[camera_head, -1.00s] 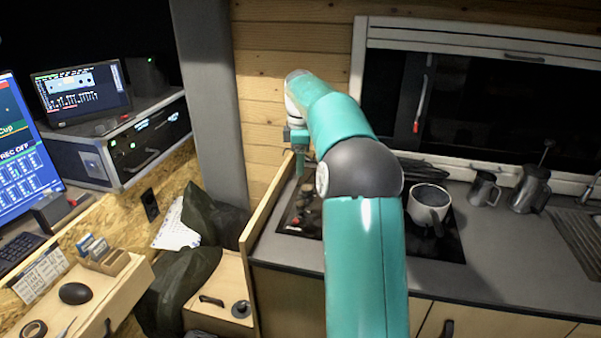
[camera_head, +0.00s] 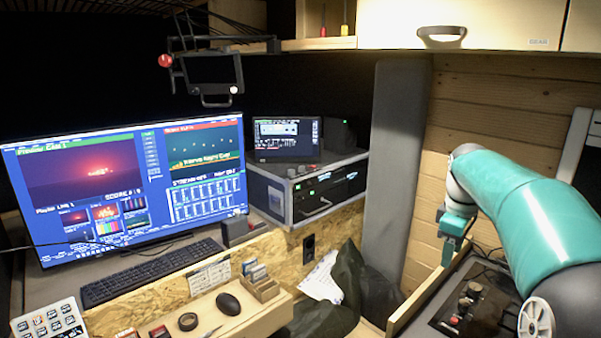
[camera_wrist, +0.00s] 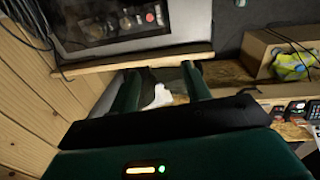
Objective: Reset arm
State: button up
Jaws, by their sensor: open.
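My teal arm comes in from the right side of the head view and bends down at its far end. My gripper (camera_head: 449,250) hangs there, in front of the wooden plank wall and above the left end of the counter. In the wrist view my gripper (camera_wrist: 160,76) has its two green fingers apart. I see nothing held between them, only a pale patch and the wooden edge beyond. The head view shows the gripper small and from the side.
A rack case (camera_head: 315,190) stands behind. A grey pillar (camera_head: 395,170) and a wooden partition (camera_head: 432,295) are close to the gripper. A cabinet (camera_head: 480,25) hangs above.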

jog(key=s+a+r+m+t, duration=0.1)
jog(key=s+a+r+m, duration=0.1)
jog(key=s+a, duration=0.55)
jog(key=s+a+f+m+t, duration=0.1)
jog(key=s+a+f+m, duration=0.2)
jog(key=s, duration=0.6)
jog(key=s+a+f+m+t, duration=0.2)
jog(key=s+a+f+m, duration=0.1)
jog(key=s+a, duration=0.5)
jog(key=shift+s+f+m+y, duration=0.4)
jog(key=shift+s+f, duration=0.3)
jog(key=shift+s, duration=0.35)
jog(key=shift+c, duration=1.2)
jog(key=shift+d, duration=0.1)
